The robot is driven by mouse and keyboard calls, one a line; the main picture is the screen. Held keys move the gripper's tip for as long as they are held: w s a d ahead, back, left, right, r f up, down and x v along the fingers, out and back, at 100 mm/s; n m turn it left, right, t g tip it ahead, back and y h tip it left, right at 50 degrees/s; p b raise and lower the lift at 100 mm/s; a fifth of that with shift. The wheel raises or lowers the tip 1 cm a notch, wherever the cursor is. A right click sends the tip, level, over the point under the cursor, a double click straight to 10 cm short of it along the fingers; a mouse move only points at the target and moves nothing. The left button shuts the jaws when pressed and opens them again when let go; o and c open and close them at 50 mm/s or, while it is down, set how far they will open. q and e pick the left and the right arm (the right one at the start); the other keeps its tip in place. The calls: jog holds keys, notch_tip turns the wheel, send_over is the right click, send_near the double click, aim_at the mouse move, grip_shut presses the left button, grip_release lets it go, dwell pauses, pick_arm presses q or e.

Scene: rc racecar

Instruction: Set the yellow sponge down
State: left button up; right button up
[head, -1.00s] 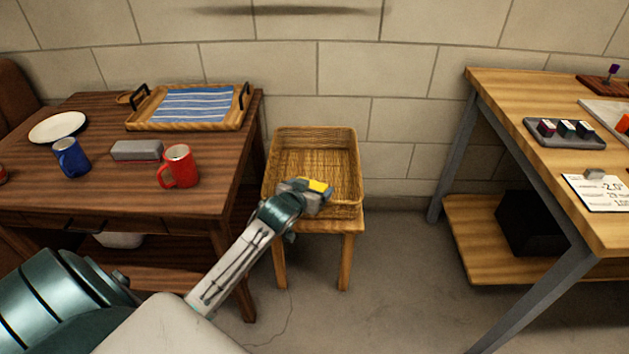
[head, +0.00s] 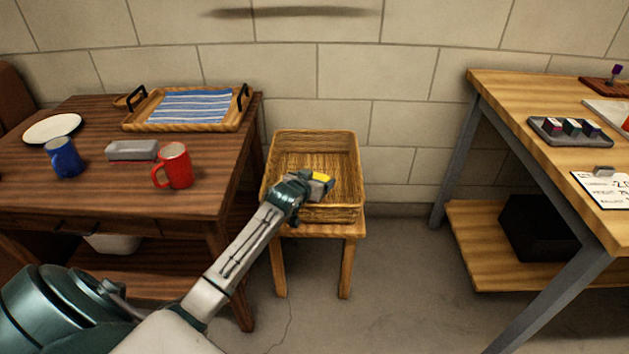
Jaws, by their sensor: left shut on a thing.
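The yellow sponge (head: 322,177) shows as a small yellow patch between the fingers of my left gripper (head: 320,182). My left gripper is shut on it, over the front part of the wicker basket (head: 313,145). Most of the sponge is hidden by the gripper. I cannot tell how far it is above the basket floor. The basket stands on a small wooden stool (head: 347,250) and looks otherwise empty. My right gripper is not in view.
The dark wooden table (head: 110,195) at left holds a red mug (head: 174,167), a blue mug (head: 63,158), a grey block (head: 132,150), a plate (head: 52,128) and a wooden tray (head: 185,127). A workbench (head: 510,100) stands at right. Floor between stool and bench is clear.

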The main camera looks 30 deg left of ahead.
pick_arm(q)
jog(key=shift+f, duration=0.45)
jog(key=shift+s+f, duration=0.1)
